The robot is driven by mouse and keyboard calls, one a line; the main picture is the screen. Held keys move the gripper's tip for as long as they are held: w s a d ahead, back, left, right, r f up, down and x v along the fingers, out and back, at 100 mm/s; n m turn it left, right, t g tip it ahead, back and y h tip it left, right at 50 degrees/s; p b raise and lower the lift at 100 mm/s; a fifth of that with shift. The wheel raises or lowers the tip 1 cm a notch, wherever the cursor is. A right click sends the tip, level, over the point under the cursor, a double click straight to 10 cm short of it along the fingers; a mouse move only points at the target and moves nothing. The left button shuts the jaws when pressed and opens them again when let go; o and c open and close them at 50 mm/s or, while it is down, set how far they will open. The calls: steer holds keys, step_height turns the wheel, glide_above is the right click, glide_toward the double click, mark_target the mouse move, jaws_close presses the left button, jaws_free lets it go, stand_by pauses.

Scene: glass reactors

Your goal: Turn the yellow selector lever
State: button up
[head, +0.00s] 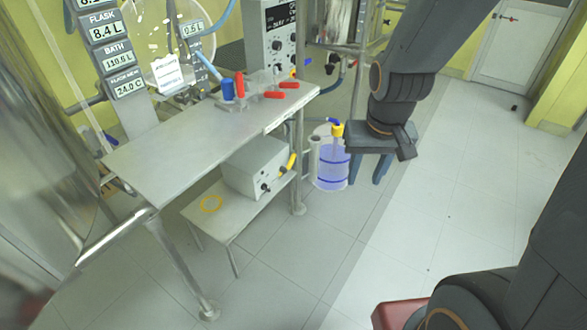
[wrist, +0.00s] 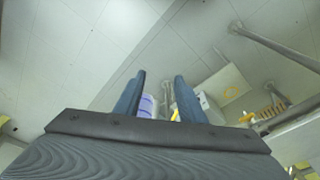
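A yellow lever (head: 290,163) sticks up from the right end of a grey-white box on the low shelf, under the bench. Another yellow part (head: 337,131) with a blue handle stands on top of a clear, blue-banded drum. I cannot tell for certain which of the two is the selector lever. My gripper (head: 368,172) is open and empty, to the right of the drum and the box, with its fingers pointing down. It appears apart from both yellow parts.
The grey-white box (head: 256,166) stands on the low shelf (head: 215,222). The drum (head: 330,168) is on the floor between the box and my gripper. The metal bench (head: 190,150) carries red and blue handled valves (head: 260,88).

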steer(key=w+a+f+m+t+b, duration=0.15)
steer(key=w+f+t+b, duration=0.25)
steer(key=w+f+b, duration=0.8)
steer(key=m+t+y+b, duration=0.1)
steer(key=t+y+b, duration=0.2)
steer(key=t+b, duration=0.55)
glide_toward(293, 161)
steer(key=s+d+r+g+b, duration=0.1)
steer(key=s+d+r, duration=0.2)
steer(key=d+r, duration=0.15)
steer(key=w+a+f+m+t+y+b, duration=0.2)
steer(key=w+a+f+t+b, duration=0.15)
steer(key=f+b, duration=0.4)
steer(key=shift+n, duration=0.25)
steer(key=shift+b+x, duration=1.05)
steer(key=shift+x, duration=2.75)
steer(key=shift+a+r, duration=0.15)
steer(key=shift+c, duration=0.4)
jaws_close()
